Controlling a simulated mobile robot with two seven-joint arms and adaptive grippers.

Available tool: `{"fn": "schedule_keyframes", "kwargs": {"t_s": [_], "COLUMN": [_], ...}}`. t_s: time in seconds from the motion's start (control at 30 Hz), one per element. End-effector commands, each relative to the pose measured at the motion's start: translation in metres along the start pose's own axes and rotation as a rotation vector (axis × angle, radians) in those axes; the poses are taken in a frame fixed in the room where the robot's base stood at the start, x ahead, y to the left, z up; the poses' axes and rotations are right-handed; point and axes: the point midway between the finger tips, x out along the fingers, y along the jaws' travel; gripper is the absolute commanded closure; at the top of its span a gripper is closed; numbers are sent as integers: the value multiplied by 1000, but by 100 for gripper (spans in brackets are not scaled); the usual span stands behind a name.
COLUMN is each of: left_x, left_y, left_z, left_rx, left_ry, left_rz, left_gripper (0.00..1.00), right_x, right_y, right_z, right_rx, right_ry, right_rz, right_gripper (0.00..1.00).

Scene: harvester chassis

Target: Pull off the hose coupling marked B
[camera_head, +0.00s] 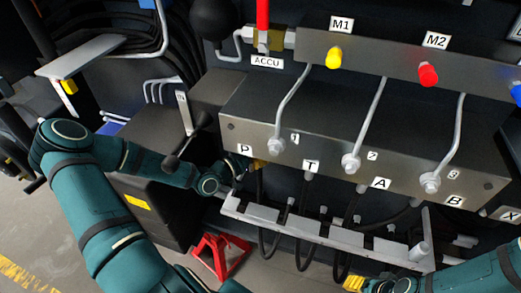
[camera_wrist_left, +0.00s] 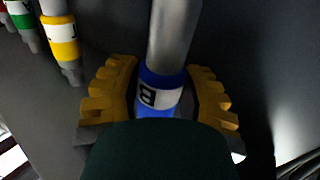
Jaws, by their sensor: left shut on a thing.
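My right gripper (camera_head: 354,284) is at the bottom edge, partly cut off.
A coupling with a yellow band (camera_wrist_left: 62,40) and a green-banded one (camera_wrist_left: 20,18) stand beside the held one. A slotted metal rail (camera_head: 320,234) runs below the block, with dark hoses behind it. A red stand (camera_head: 218,255) is on the floor.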

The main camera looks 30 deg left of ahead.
Motion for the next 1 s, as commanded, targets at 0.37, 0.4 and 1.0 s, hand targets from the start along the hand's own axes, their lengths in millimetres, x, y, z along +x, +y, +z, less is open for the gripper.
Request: {"fn": "schedule_keyframes", "kwargs": {"t_s": [0.37,0.4,1.0], "left_x": [-1,0,0], "left_y": [0,0,0], "left_z": [4,4,29], "left_rx": [-1,0,0], "left_ry": [-2,-1,1], "left_rz": [0,0,0], "left_gripper": [100,100,100], "right_x": [2,3,23], "right_y": [1,1,9], "right_z": [0,0,2], "right_rx": [0,0,0], "right_ry": [0,0,0], "right_rz": [0,0,0], "right_gripper": [53,53,53]}}
